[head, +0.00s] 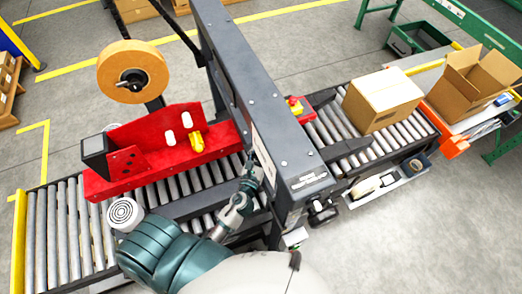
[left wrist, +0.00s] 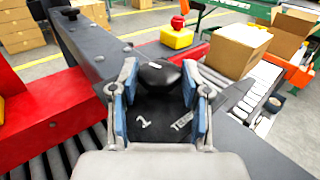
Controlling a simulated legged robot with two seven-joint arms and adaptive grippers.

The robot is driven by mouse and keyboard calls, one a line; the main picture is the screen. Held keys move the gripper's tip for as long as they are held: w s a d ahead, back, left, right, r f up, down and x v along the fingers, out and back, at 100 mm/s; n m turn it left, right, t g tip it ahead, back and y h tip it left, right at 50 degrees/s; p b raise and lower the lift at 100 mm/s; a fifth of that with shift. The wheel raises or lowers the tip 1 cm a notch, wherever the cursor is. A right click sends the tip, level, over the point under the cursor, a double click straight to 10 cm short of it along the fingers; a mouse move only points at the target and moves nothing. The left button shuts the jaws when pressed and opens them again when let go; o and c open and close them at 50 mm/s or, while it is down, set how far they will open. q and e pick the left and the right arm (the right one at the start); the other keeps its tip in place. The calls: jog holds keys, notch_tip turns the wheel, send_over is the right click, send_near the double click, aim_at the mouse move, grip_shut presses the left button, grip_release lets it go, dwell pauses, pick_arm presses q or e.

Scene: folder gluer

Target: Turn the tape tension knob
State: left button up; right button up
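A black knob (left wrist: 158,75) stands on a dark panel in the left wrist view, with part of a white "TENS" label and a figure 2 below it. My left gripper (left wrist: 160,82) is open, with its blue finger pads on either side of the knob. I cannot tell whether the pads touch it. In the head view my left gripper (head: 250,178) is at the near side of the dark machine beam (head: 268,105), and the knob cannot be made out there. My right gripper is not in view.
A red carriage (head: 160,150) with an orange tape roll (head: 132,72) is left of the beam. A roller conveyor (head: 65,235) runs beneath. A red and yellow stop button (head: 295,105) sits beyond the beam. A closed carton (head: 382,98) is on the rollers at right.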

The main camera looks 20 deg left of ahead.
pick_arm(q)
jog(key=shift+o, duration=1.3)
jog(key=shift+s+f, duration=0.1)
jog(key=shift+f, duration=0.05)
jog(key=shift+s, duration=0.15)
jog(key=s+d, duration=0.1)
jog(key=s, duration=1)
jog(key=shift+s+d, duration=0.35)
